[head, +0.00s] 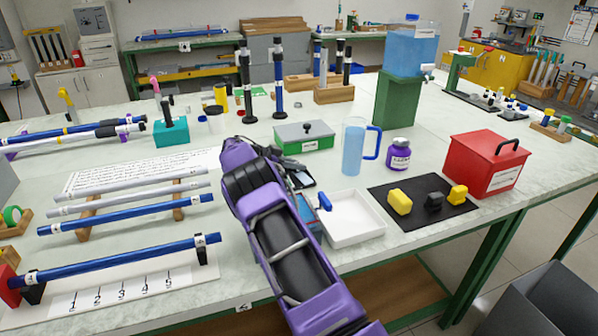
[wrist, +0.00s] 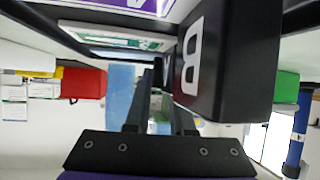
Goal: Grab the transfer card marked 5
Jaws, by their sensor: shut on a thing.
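My gripper (wrist: 152,88) shows in the wrist view with its two dark fingers close together. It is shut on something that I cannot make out. In the head view my purple arm reaches over the table and hides most of the gripper. I cannot pick out a separate transfer card marked 5 in either view. A white board (head: 197,271) at the front left carries the numerals 1 to 5 under a blue rod (head: 120,259).
A green-grey lidded box (head: 303,137), a white tray (head: 352,232), a blue pitcher (head: 353,150), a purple jar (head: 398,156) and a red box (head: 478,165) stand around my arm. A black block marked B (wrist: 208,65) is close in the wrist view. Rods lie left.

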